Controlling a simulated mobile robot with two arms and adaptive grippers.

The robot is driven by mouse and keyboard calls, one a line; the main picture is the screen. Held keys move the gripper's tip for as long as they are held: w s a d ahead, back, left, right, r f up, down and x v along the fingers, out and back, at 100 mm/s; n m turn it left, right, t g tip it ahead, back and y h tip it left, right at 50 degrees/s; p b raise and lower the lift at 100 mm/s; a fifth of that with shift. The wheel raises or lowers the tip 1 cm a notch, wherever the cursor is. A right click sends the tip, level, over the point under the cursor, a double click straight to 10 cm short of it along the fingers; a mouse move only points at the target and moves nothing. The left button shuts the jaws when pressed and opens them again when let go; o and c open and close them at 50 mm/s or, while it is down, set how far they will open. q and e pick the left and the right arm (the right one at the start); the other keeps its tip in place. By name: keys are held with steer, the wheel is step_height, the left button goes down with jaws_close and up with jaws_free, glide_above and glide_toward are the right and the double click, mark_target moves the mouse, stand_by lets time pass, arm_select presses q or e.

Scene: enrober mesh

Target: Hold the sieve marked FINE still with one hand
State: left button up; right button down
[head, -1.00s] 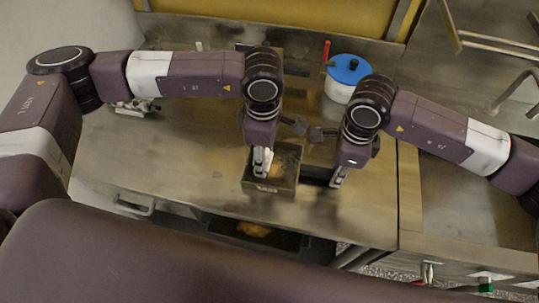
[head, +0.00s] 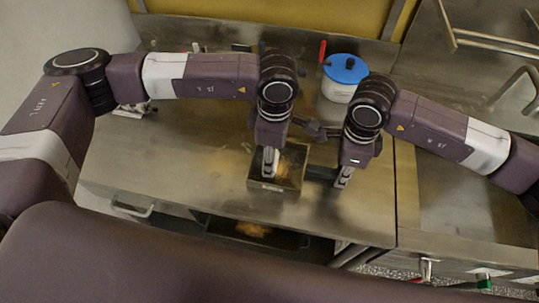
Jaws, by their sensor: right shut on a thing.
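The sieve (head: 287,189) is a square, dark metal box with brown powder inside and a small pale label on its front wall. The lettering is too small to read. A dark handle (head: 320,172) sticks out from its right side. My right gripper (head: 343,181) points down at the handle's outer end and is shut on it. My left gripper (head: 269,172) points down over the left part of the sieve's opening. Its fingertips show poorly, and I cannot tell whether they are open or hold something.
A white pot with a blue lid (head: 346,69) stands at the back, beside a red upright stick (head: 322,52). Below the bench front a dark tray (head: 270,236) holds some brown powder. The metal bench (head: 180,170) is clear left of the sieve.

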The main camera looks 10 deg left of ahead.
arm_select(q)
steer(key=shift+s+a, duration=0.3)
steer(key=shift+a, duration=0.05)
steer(key=shift+a+r, duration=0.15)
steer(key=shift+a, duration=0.6)
steer(key=shift+w+d, duration=0.1)
steer(key=shift+d, duration=1.1)
steer(key=shift+d+m+h, duration=0.3)
steer(key=shift+d, duration=0.75)
steer(key=shift+a+f, duration=0.2)
steer(key=shift+a, duration=1.4)
